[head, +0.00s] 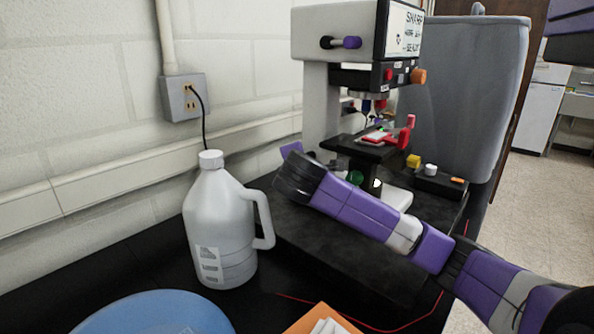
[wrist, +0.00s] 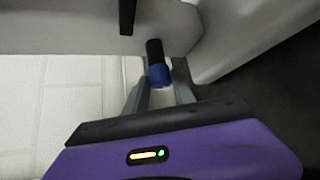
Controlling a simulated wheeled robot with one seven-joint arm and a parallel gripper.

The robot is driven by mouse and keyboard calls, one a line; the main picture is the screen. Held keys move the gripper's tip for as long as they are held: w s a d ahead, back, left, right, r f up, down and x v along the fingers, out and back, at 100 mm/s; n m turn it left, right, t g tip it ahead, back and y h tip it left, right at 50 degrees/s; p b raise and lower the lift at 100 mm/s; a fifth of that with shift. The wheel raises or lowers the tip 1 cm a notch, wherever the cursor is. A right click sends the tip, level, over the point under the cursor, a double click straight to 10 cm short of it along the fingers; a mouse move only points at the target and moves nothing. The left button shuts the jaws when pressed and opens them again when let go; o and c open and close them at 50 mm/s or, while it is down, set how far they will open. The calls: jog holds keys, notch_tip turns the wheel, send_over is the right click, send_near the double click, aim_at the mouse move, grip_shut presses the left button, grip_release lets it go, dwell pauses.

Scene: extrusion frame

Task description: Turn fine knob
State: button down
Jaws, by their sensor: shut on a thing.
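The microscope-like device (head: 322,100) stands on a black base at the back of the bench. In the wrist view, a blue knob (wrist: 159,75) on a short black shaft sticks out of the device's pale body. My gripper (wrist: 159,94) has its two grey fingers on either side of this knob, shut on it. In the head view, my wrist hides the fingers and the held knob at the device's lower left. A green knob (head: 355,178) shows low on the device, just above my arm. Nothing in view labels which knob is the fine one.
A white jug (head: 218,230) stands left of my arm. A blue round thing (head: 155,315) and an orange box (head: 322,321) are at the front. A wall outlet (head: 184,97) with a black cord is behind. A grey bin (head: 465,90) stands right of the device.

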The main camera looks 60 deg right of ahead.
dwell(0.4)
jog(key=c, duration=1.1)
grip_release()
jog(key=shift+o, duration=0.2)
jog(key=p+v, duration=0.1)
jog(key=v, duration=0.6)
jog(key=shift+s+a, duration=0.25)
jog(key=shift+a, duration=0.05)
jog(key=shift+r, duration=0.15)
